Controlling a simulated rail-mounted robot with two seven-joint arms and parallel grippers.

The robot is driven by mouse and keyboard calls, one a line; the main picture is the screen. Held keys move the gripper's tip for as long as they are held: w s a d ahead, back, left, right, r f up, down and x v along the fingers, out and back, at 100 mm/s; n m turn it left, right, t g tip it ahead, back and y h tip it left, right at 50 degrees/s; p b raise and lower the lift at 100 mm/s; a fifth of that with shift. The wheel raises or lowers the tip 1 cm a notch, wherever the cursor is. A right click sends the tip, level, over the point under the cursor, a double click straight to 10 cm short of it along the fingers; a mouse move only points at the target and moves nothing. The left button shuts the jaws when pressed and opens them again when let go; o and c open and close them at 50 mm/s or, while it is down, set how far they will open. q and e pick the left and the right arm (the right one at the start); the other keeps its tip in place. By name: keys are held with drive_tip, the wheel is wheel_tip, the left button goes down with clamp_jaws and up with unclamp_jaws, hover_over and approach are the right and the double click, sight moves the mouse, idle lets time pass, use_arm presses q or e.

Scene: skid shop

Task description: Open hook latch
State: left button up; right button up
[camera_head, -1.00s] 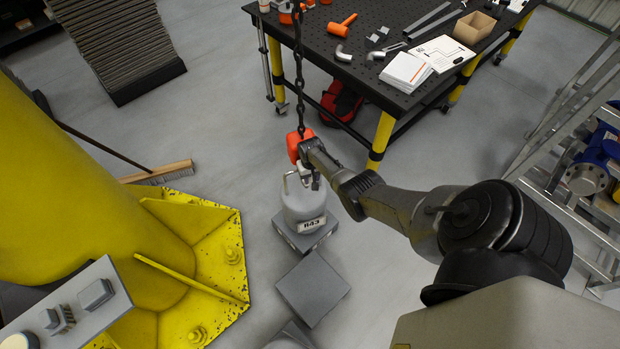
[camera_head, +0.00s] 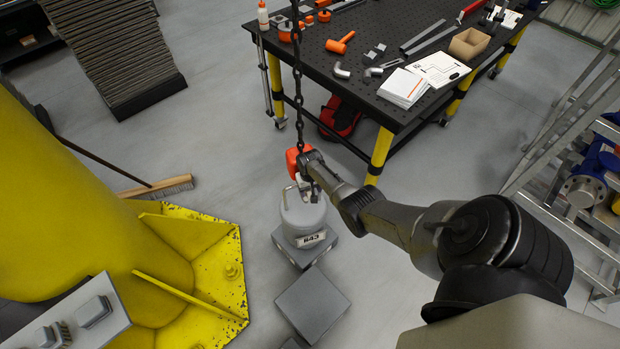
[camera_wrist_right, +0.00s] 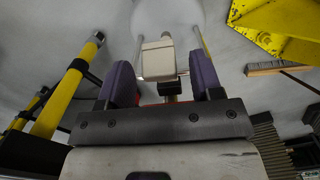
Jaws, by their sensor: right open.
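A hook block with an orange-red body (camera_head: 292,160) hangs on a dark chain (camera_head: 298,95) above a grey canister (camera_head: 302,222) with a number label. My right gripper (camera_head: 308,192) is at the hook block, just above the canister, and hides most of the hook. In the right wrist view, the two purple fingers of my right gripper (camera_wrist_right: 161,68) are apart, on either side of a cream block-shaped part (camera_wrist_right: 158,58). Gaps show beside this part. I cannot tell whether it is the latch. A bit of red shows behind it. My left gripper is not in view.
The canister stands on a grey block, with another grey block (camera_head: 312,303) in front. A yellow column base (camera_head: 215,265) is at the left. A black worktable (camera_head: 340,90) with tools stands behind. A metal ladder frame (camera_head: 560,140) is at the right. Open floor lies between.

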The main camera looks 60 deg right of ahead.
wheel_tip(320, 180, up, 13)
drive_tip(key=p, duration=0.3)
drive_tip(key=shift+w+d+f+p, duration=0.15)
drive_tip(key=shift+w+d+p, duration=0.05)
drive_tip(key=shift+d+p, duration=0.1)
drive_tip(key=shift+a, duration=0.1)
idle(0.4)
